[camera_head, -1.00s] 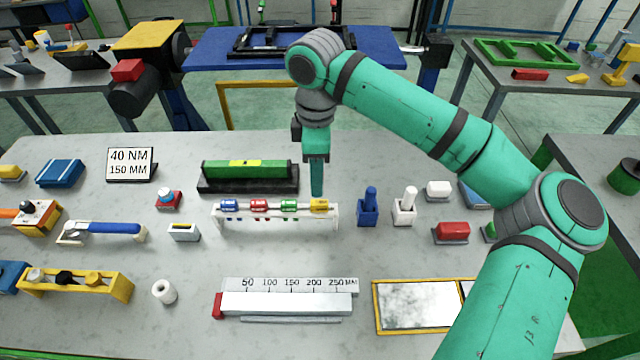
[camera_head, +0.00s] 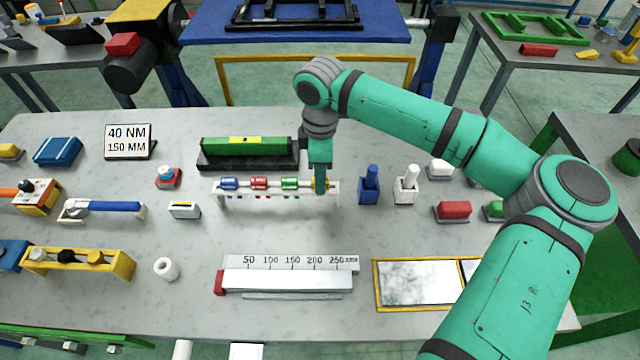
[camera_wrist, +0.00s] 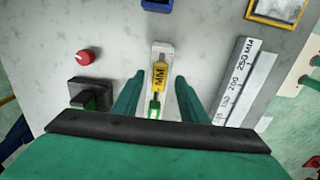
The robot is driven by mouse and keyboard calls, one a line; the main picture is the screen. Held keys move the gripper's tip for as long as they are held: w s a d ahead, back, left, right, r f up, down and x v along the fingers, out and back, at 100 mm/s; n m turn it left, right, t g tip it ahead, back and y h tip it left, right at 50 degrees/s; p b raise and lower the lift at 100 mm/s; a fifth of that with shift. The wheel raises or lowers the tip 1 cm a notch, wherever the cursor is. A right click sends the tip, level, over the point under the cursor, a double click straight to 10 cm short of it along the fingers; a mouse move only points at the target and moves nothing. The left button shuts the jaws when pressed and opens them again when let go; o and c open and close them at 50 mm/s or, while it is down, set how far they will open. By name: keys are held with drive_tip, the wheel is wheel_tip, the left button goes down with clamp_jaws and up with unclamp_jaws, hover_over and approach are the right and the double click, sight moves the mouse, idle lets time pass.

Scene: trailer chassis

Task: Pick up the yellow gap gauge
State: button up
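The yellow gap gauge (camera_wrist: 159,78) hangs at the end of a white rack (camera_head: 337,203) on the grey bench, in line with a green (camera_head: 290,183), a red (camera_head: 259,183) and a blue gauge (camera_head: 229,183). In the head view my gripper (camera_head: 320,190) points down at the rack's right end and hides most of the yellow gauge. In the wrist view my gripper (camera_wrist: 157,82) is open, with one finger on each side of the yellow gauge and gaps visible on both sides. The green gauge (camera_wrist: 153,108) shows just below it there.
A blue holder (camera_head: 369,187) and a white holder (camera_head: 405,188) stand right of the rack. A green block on a black stand (camera_head: 248,160) is behind it. A ruler scale (camera_head: 290,263) lies in front, with bare bench between.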

drive_tip(key=shift+f, duration=0.65)
clamp_jaws()
drive_tip(key=shift+r, duration=0.1)
wheel_tip(320, 180, up, 10)
drive_tip(key=shift+w, duration=0.1)
